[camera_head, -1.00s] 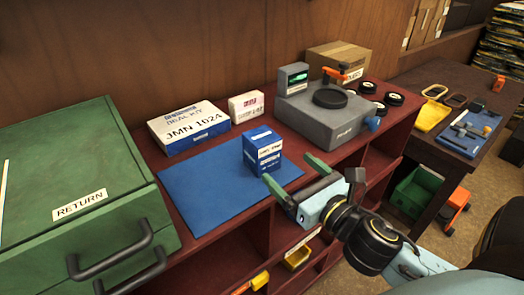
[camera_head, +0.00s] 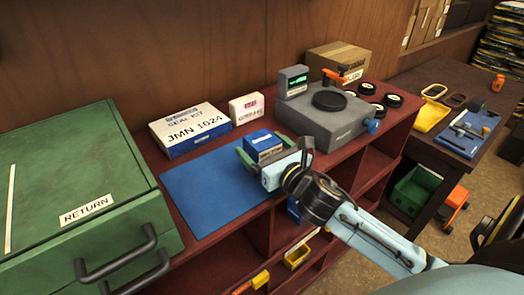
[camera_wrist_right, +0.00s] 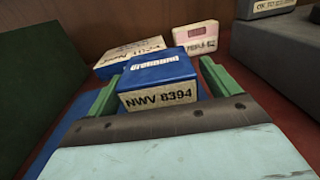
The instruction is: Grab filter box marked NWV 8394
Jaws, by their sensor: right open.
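The filter box marked NWV 8394 is small, blue and white, and stands on the blue mat (camera_head: 205,195). Its blue top (camera_head: 262,141) shows in the head view, and its label side (camera_wrist_right: 158,97) faces the camera in the right wrist view. My right gripper (camera_head: 258,158) is open, with one green finger on each side of the box; in the wrist view its fingers (camera_wrist_right: 160,90) flank the box with slim gaps. The lower part of the box is hidden by the gripper. My left gripper is not in view.
A JMN 1024 seal kit box (camera_head: 190,130) and a small white box (camera_head: 246,107) stand behind. A grey scale-like device (camera_head: 325,120) is to the right. A green RETURN case (camera_head: 70,180) with dark handles stands at the left. The blue mat's left part is clear.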

